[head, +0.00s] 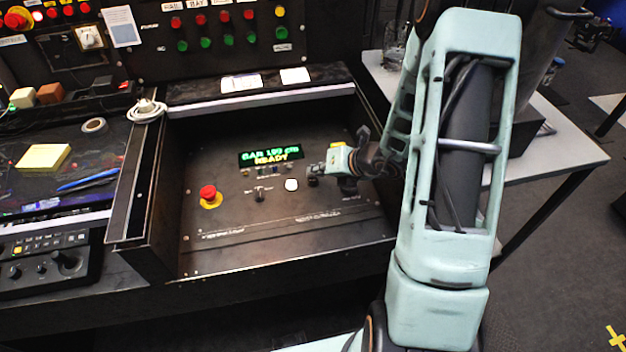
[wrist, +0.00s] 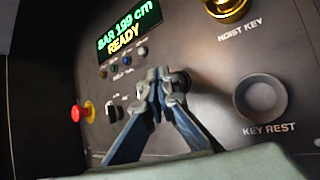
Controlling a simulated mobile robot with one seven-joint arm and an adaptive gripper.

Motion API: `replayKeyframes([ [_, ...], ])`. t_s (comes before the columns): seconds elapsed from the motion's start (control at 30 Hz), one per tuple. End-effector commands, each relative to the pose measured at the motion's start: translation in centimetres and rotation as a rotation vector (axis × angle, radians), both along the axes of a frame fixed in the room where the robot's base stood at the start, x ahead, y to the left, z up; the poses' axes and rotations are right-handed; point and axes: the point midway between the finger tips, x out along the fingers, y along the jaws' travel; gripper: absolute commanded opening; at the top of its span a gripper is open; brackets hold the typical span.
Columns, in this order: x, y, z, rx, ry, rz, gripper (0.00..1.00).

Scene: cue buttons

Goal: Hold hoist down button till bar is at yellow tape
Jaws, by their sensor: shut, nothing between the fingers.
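The hoist panel (head: 235,225) is a dark sloped plate in an open box. Its lit display (head: 270,156) reads "BAR 199 cm" and "READY", also in the wrist view (wrist: 127,28). My gripper (head: 313,174) is at the panel's right part; in the wrist view its fingertips (wrist: 160,80) are together and empty. A dark round part (wrist: 183,80) shows just right of the fingertips; contact cannot be told. No hoist down label is readable. The bar is not seen.
A red mushroom button (head: 208,192) on yellow stands at the panel's left, with a black selector (head: 259,193) right of it. A brass part (wrist: 228,8) above "HOIST KEY" and a round "KEY REST" (wrist: 261,97) are at right. A yellow cross (head: 616,338) marks the floor.

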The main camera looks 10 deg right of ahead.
Motion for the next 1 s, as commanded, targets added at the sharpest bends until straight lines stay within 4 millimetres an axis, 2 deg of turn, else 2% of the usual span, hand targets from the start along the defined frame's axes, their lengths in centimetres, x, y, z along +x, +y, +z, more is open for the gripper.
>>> replayKeyframes([
  [0.6, 0.0, 0.0, -0.02, 0.0, 0.0, 0.0, 0.0],
  [1.0, 0.0, 0.0, -0.89, 0.0, 0.0, 0.0, 0.0],
])
